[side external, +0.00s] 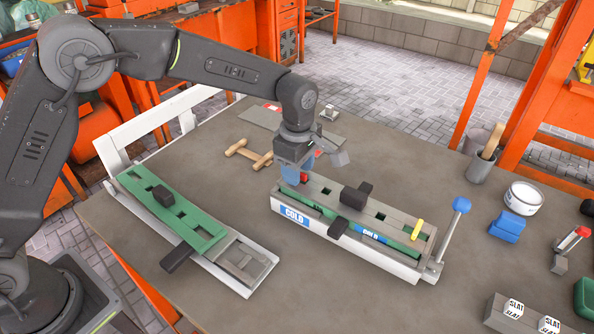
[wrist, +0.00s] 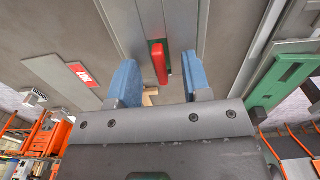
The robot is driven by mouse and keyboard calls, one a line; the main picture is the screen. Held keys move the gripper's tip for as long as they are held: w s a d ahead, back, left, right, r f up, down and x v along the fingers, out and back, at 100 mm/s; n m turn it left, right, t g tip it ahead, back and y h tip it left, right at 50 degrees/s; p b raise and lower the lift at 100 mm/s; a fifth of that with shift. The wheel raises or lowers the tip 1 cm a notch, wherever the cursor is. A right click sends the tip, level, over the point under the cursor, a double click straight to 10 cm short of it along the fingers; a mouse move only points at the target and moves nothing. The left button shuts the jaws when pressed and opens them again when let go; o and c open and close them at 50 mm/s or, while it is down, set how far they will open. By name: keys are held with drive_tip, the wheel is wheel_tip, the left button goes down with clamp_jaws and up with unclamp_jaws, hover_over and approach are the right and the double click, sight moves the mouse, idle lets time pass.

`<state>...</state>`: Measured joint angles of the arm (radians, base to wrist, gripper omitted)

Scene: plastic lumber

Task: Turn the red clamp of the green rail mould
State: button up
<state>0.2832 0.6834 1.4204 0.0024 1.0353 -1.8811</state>
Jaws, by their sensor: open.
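The long grey and white mould (side external: 345,240) with "COLD" labels lies at the right of the bench; a green strip (side external: 400,246) runs in it. Its red clamp (side external: 304,178) is at the far left end. In the wrist view the red clamp (wrist: 159,63) is a narrow bar over a small green patch, in line with the mould's length. My gripper (side external: 297,172) is low over that end and points down. In the wrist view my gripper (wrist: 160,82) is open, one blue finger on each side of the clamp, with gaps to both. Finger height against the clamp is unclear.
A second mould with a green top (side external: 170,214) lies to the left. Dark blocks (side external: 356,195) stick up from the COLD mould, and a blue-knobbed lever (side external: 461,205) stands at its right end. A wooden piece (side external: 250,153) lies behind. Bare bench separates the two moulds.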

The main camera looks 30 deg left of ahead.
drive_tip(key=shift+r, duration=3.45)
drive_tip(key=shift+s+a+r, duration=0.1)
drive_tip(key=shift+r, duration=0.1)
drive_tip(key=s+a+r+m+t, duration=0.3)
drive_tip(key=s+a+r+m, duration=0.5)
drive_tip(key=s+r, duration=0.3)
drive_tip(key=s+a+f+m+t, duration=0.1)
drive_tip(key=s+a+m, duration=0.2)
drive_tip(key=s+m, duration=0.2)
drive_tip(key=s+a+f+m+t, duration=0.1)
drive_tip(key=s+m, duration=0.4)
drive_tip(key=s, duration=0.6)
drive_tip(key=shift+s+a+f+t, duration=0.3)
drive_tip(key=shift+a+f, duration=0.25)
drive_tip(key=shift+a, duration=0.45)
